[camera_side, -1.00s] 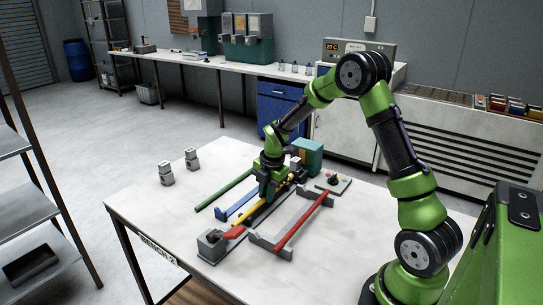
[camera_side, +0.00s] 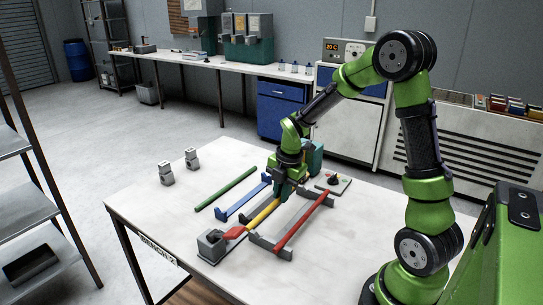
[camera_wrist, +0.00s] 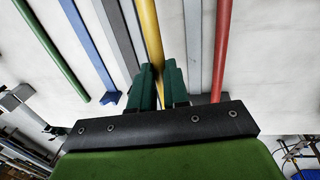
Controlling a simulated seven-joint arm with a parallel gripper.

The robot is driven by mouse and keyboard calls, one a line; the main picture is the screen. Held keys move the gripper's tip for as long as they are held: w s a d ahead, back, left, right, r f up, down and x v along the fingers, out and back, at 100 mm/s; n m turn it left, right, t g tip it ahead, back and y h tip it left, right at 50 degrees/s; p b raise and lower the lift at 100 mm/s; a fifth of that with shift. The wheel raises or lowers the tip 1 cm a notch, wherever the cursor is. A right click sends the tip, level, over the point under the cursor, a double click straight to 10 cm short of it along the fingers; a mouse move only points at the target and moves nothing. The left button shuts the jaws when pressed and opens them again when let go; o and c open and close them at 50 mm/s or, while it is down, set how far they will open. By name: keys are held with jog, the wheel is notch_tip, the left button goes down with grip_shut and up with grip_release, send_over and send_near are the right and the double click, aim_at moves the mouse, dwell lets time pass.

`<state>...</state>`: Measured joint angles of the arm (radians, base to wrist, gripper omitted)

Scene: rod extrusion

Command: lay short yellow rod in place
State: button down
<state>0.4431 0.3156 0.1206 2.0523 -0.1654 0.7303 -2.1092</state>
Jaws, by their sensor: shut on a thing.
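The short yellow rod (camera_side: 263,214) runs along the long grey rail fixture in the middle of the bench. In the wrist view the yellow rod (camera_wrist: 150,35) passes between the two dark green fingers. My gripper (camera_side: 281,194) points down and is shut on the rod; it also shows in the wrist view (camera_wrist: 162,88). The far end is hidden by my gripper. I cannot tell whether the rod touches the fixture below it.
A red rod (camera_side: 302,222) rests on a grey rack to the right. A teal machine (camera_side: 314,158) stands behind my gripper, with a control box (camera_side: 333,184) beside it. The front left bench top is clear.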

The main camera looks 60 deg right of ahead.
jog(key=s+a, duration=0.3)
jog(key=s, duration=0.5)
jog(key=w+d+r, duration=0.2)
jog(key=w, duration=0.9)
jog(key=w+d+r+t, duration=0.1)
jog(key=w+d+r, duration=0.1)
jog(key=w, duration=0.8)
jog(key=shift+w+d+r+t, duration=0.3)
jog(key=shift+w+r, duration=0.05)
jog(key=shift+w, duration=0.05)
jog(key=shift+f, duration=4.3)
